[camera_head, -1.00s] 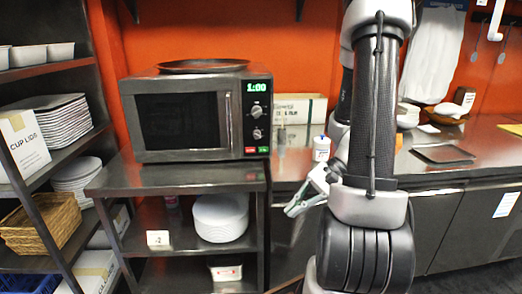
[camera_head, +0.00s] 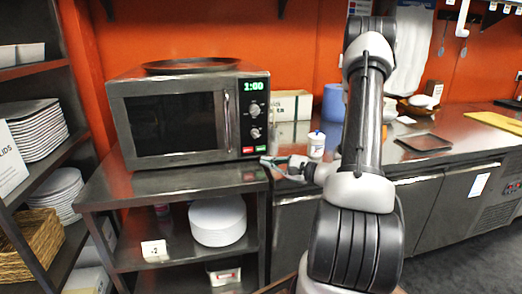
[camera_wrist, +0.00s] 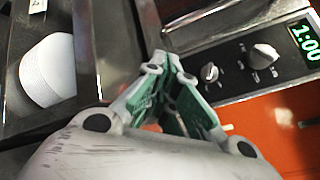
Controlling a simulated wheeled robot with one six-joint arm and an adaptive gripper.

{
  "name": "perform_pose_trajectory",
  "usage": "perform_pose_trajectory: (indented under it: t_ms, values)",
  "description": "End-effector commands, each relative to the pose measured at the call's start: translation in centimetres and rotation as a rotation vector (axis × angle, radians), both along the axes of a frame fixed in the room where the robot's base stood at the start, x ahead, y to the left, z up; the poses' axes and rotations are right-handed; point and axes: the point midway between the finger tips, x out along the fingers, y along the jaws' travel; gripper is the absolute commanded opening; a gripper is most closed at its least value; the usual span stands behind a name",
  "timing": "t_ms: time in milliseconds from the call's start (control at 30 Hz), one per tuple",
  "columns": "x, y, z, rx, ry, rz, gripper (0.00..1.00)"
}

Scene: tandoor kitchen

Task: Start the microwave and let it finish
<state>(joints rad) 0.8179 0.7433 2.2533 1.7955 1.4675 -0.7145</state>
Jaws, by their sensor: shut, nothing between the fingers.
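The microwave (camera_head: 180,115) stands on a metal shelf unit, its door closed and its window dark. Its green display (camera_head: 254,86) reads 1:00; the display also shows in the wrist view (camera_wrist: 306,38). Two knobs (camera_head: 254,122) sit below the display. A red button (camera_head: 248,150) and a green button (camera_head: 262,149) sit at the bottom of the panel. My gripper (camera_head: 268,161) is shut and empty, its tips just below and close to the green button; I cannot tell whether they touch. In the wrist view my gripper (camera_wrist: 174,62) covers the buttons.
A dark round pan (camera_head: 190,65) lies on top of the microwave. White plates (camera_head: 217,222) are stacked on the shelf below. A white cup (camera_head: 316,144) stands on the counter near my gripper. A cardboard box (camera_head: 290,106) is behind it. A dark tray (camera_head: 425,142) lies farther right.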

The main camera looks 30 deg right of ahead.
Motion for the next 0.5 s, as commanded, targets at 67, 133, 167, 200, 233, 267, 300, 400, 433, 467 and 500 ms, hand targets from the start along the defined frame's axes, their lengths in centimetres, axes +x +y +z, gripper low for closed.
perform_pose_trajectory:
  t_ms: [67, 133, 167, 200, 233, 267, 300, 400, 433, 467, 500]
  values:
    - [0.0, 0.0, 0.0, 0.0, 0.001, 0.001, 0.0]
    - [0.1, 0.0, 0.0, 0.0, 0.001, 0.001, 0.0]
    - [0.2, 0.0, 0.0, 0.0, 0.0, 0.001, 0.0]
    - [0.3, -0.1, 0.0, -0.001, 0.0, 0.001, 0.0]
    - [0.5, -0.1, 0.0, -0.001, 0.0, 0.002, 0.0]
    - [0.8, -0.2, 0.0, -0.002, 0.0, 0.002, 0.0]
    - [1.1, -0.3, 0.0, -0.001, 0.0, 0.003, 0.0]
    - [2.3, -0.6, 0.0, -0.002, -0.001, 0.003, 0.0]
    - [2.7, -0.7, 0.0, -0.001, 0.0, 0.004, 0.0]
    - [3.2, -0.8, 0.0, -0.001, 0.0, 0.004, 0.0]
    - [3.8, -1.0, -0.1, -0.002, 0.0, 0.004, 0.0]
